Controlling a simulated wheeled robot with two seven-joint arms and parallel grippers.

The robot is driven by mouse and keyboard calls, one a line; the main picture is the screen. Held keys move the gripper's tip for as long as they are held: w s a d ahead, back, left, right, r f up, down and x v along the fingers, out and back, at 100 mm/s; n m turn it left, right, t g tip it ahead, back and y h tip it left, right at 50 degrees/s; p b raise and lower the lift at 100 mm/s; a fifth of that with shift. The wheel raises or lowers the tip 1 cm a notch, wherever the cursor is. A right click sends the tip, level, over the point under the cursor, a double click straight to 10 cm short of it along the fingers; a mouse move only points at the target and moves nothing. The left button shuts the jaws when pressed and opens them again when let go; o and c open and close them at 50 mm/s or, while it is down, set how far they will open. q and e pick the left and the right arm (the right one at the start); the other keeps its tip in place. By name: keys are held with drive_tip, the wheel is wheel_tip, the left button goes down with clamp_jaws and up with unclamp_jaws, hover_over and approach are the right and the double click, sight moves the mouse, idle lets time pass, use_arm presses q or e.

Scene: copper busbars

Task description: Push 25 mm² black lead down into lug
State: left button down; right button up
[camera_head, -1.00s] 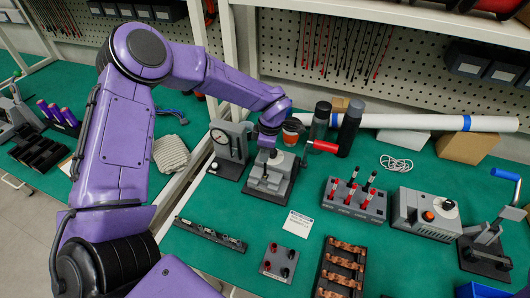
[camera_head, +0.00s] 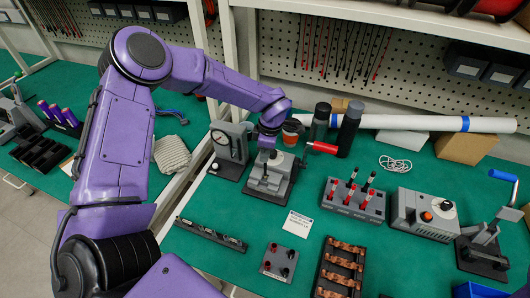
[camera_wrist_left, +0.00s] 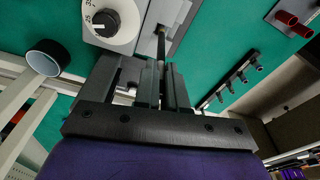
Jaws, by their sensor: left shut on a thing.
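My left gripper (camera_head: 268,142) is above a grey crimping press (camera_head: 268,182) with a dial. In the left wrist view its fingers (camera_wrist_left: 158,88) are shut on a thin black lead (camera_wrist_left: 161,46), which runs from between them toward the press. The press's white dial (camera_wrist_left: 107,22) with a black knob shows there, with 25 and 35 marked. The lug is hidden by the fingers and the press, so I cannot tell how deep the lead sits. My right gripper is out of view.
A gauge stand (camera_head: 230,148) is left of the press. A red handle (camera_head: 322,147) and dark cylinders (camera_head: 349,128) are to the right. A lead rack (camera_head: 353,200), a control box (camera_head: 425,214) and a copper busbar tray (camera_head: 340,268) stand farther right.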

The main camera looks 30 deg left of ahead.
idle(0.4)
use_arm(q)
drive_tip(key=shift+f+p, duration=0.15)
drive_tip(key=shift+p, duration=0.15)
drive_tip(key=c, duration=1.1)
unclamp_jaws()
wheel_tip(320, 180, up, 3)
drive_tip(key=p, duration=0.3)
